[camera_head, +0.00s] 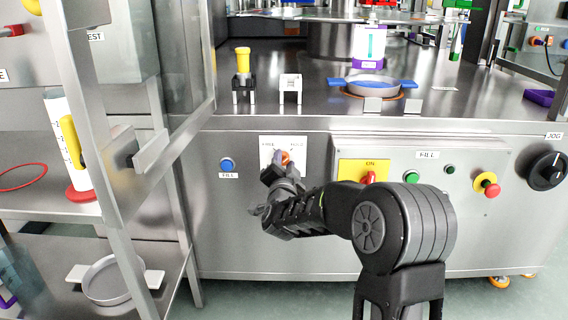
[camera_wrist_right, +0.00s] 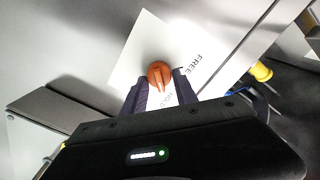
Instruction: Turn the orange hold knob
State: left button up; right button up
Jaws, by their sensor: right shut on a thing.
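The orange hold knob (camera_head: 284,157) sits on a white plate (camera_head: 268,143) marked FREE and HOLD on the machine's steel front panel. In the right wrist view the orange knob (camera_wrist_right: 160,74) shows round with a raised ridge, in front of the white plate (camera_wrist_right: 150,40). My right gripper (camera_head: 281,165) reaches the plate from below and hides part of it. In the wrist view its two dark fingers (camera_wrist_right: 161,92) stand on either side of the knob and are shut on it. My left gripper is not in view.
A blue FILL button (camera_head: 227,164) is left of the plate. A yellow ON panel (camera_head: 350,170) with a red switch (camera_head: 369,178), a green button (camera_head: 411,177) and a red-yellow stop button (camera_head: 487,184) are to the right. An open glass-and-steel door frame (camera_head: 112,150) stands at left.

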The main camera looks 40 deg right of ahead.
grip_shut()
pick_arm(q)
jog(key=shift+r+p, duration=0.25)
jog(key=shift+p, duration=0.05)
pick_arm(e)
jog(key=shift+n, duration=0.3)
jog(key=n+p, duration=0.3)
jog(key=n, duration=0.1)
jog(key=shift+a+r, duration=0.1)
jog(key=shift+r, duration=0.05)
pick_arm(q)
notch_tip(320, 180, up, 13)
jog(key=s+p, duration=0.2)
jog(key=p, duration=0.7)
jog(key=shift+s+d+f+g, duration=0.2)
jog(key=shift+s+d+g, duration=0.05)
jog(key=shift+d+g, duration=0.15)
pick_arm(e)
jog(key=shift+w+a+f+n, duration=0.1)
jog(key=shift+n, duration=3.25)
jog(key=shift+w+a+f+n, duration=0.1)
jog(key=shift+n, duration=3.25)
pick_arm(q)
jog(key=shift+p, duration=0.3)
